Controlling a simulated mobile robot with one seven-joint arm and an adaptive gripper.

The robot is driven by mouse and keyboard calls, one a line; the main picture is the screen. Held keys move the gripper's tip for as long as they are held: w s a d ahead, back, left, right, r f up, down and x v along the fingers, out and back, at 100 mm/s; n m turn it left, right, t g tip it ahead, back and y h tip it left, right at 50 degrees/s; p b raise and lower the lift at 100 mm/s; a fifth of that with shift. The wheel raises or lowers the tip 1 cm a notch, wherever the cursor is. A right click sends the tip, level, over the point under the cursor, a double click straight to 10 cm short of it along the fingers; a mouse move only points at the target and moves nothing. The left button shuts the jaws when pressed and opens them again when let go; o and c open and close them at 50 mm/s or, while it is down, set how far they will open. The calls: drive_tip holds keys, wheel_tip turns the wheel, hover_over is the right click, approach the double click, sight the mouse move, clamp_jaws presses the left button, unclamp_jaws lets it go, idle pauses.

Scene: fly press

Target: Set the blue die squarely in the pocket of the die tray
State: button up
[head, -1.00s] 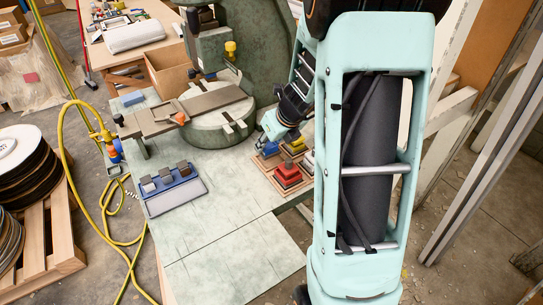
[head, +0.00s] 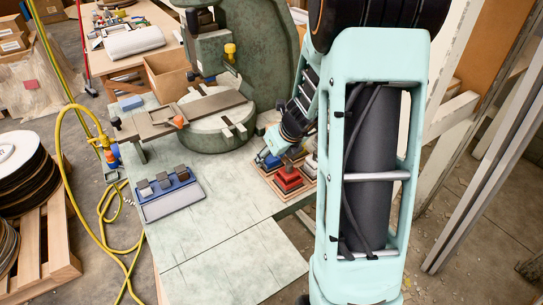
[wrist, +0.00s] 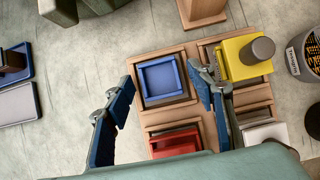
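The die tray (wrist: 217,107) is a wooden board with square pockets, and it also shows in the head view (head: 270,174). The blue die (wrist: 160,78) is a square block over the upper-left pocket in the wrist view. It looks roughly in line with the pocket's edges; I cannot tell whether it sits fully down. My gripper (wrist: 161,82) is open, with one blue-padded finger on each side of the blue die. The left finger stands clear of it and the right is closer; contact cannot be told. In the head view the gripper (head: 266,157) is low over the tray, partly hiding the die.
A red die (wrist: 175,144), a yellow die (wrist: 243,57) with a grey cylinder and a white die (wrist: 265,135) occupy other pockets. The green fly press (head: 266,60) stands behind. A blue rack (head: 163,187) lies left. The front bench top (head: 235,262) is clear.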

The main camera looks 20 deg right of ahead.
drive_tip(key=shift+r, duration=0.3)
drive_tip(key=p+v, duration=0.5)
drive_tip(key=v, duration=0.6)
drive_tip(key=shift+s+r, duration=0.25)
drive_tip(key=shift+s, duration=0.05)
